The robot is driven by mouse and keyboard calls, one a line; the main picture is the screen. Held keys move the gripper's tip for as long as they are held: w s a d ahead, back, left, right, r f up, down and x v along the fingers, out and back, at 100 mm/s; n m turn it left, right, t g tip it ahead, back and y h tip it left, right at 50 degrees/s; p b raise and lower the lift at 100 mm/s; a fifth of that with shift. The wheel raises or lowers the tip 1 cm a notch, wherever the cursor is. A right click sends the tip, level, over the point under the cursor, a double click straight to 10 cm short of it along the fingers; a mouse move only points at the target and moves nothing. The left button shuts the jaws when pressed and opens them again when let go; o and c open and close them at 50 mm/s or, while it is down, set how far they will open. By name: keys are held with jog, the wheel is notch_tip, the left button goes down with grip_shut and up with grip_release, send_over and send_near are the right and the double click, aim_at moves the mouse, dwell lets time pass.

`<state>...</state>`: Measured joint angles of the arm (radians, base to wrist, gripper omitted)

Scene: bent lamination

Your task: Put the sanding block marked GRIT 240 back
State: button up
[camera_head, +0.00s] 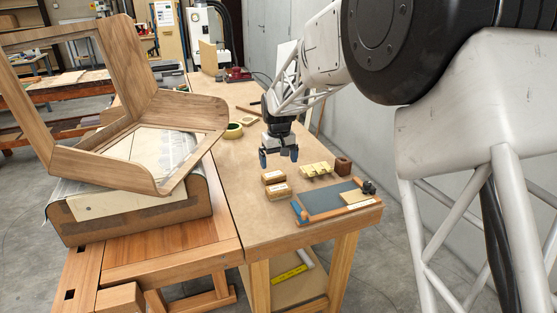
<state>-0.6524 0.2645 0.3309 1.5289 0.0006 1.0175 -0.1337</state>
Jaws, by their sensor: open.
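Two small brown blocks with pale labels, which look like sanding blocks, lie one behind the other on the wooden bench (240,215). The rear block (273,178) and the front block (279,191) sit close together. Their lettering is too small to read, so I cannot tell which is marked GRIT 240. My gripper (279,162) points down with two dark blue fingers apart. It is open, with nothing seen between the fingers. In the picture it is just above the rear block; the exact height gap is unclear.
A blue-grey board (333,199) with wooden edging lies at the bench's front right. Yellow pieces (316,170) and a dark brown block (343,165) stand behind it. A tape roll (233,131) lies farther back. A large bent-wood frame (130,110) stands left. Bare bench lies left of the blocks.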

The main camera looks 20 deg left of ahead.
dwell(0.4)
jog(key=s+d+r+m, duration=0.1)
jog(key=s+d+r, duration=0.35)
jog(key=d, duration=0.65)
jog(key=s+d+r+m+t, duration=0.15)
jog(key=s+d+r, duration=0.3)
jog(key=d, duration=0.65)
jog(key=s+d+r+m, duration=0.2)
jog(key=s+d+r, duration=0.25)
jog(key=d, duration=0.75)
jog(key=s+d+f+m, duration=0.1)
jog(key=s+d+m, duration=0.1)
jog(key=s+d, duration=0.7)
jog(key=s+d+f+m+t, duration=0.1)
jog(key=s+d+f+m, duration=0.1)
jog(key=s+d, duration=0.8)
jog(key=s, duration=0.7)
jog(key=shift+s+d+f+m, duration=0.25)
jog(key=shift+m, duration=0.1)
jog(key=shift+c, duration=0.5)
